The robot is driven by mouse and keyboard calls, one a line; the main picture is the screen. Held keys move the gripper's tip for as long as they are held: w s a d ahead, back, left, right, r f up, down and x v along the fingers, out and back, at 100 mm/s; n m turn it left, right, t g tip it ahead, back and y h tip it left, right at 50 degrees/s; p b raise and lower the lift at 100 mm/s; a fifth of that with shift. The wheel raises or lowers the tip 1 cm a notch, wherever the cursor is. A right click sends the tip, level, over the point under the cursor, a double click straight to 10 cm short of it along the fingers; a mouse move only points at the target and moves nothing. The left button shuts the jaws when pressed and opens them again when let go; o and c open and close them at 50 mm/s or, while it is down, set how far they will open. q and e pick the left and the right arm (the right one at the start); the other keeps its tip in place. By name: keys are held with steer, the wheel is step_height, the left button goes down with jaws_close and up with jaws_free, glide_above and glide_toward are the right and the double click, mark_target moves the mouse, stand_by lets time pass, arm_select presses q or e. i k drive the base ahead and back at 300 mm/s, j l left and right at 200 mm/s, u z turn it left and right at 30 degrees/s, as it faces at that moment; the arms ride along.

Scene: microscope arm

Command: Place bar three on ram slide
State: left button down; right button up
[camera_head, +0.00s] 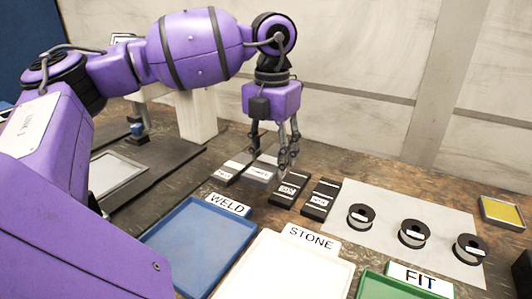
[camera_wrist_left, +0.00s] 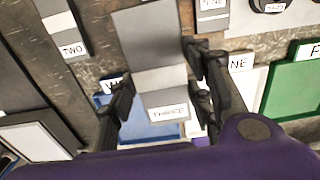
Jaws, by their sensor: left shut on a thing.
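Bar three (camera_wrist_left: 158,75) is a flat grey bar with a paler band and a white label reading THREE. It lies between the fingers of my left gripper (camera_wrist_left: 160,92) in the left wrist view, with a finger along each side. In the head view, my left gripper (camera_head: 288,158) points down over the row of bars, shut on bar three (camera_head: 262,168). Whether the bar is clear of the table is hard to tell. A press-like machine (camera_head: 198,112) stands at the back left, partly behind my left arm; I cannot tell which part is the ram slide. My right gripper is out of view.
Bar two (camera_wrist_left: 65,25) is beside bar three; dark bars (camera_head: 290,188) lie to the right. A blue WELD tray (camera_head: 200,240), white STONE tray (camera_head: 285,268) and green FIT tray (camera_head: 385,290) are in front. Several black spools (camera_head: 411,233) stand on a pale mat (camera_head: 385,205).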

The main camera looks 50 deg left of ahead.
mark_target(99, 176)
steer(key=k, duration=1.5)
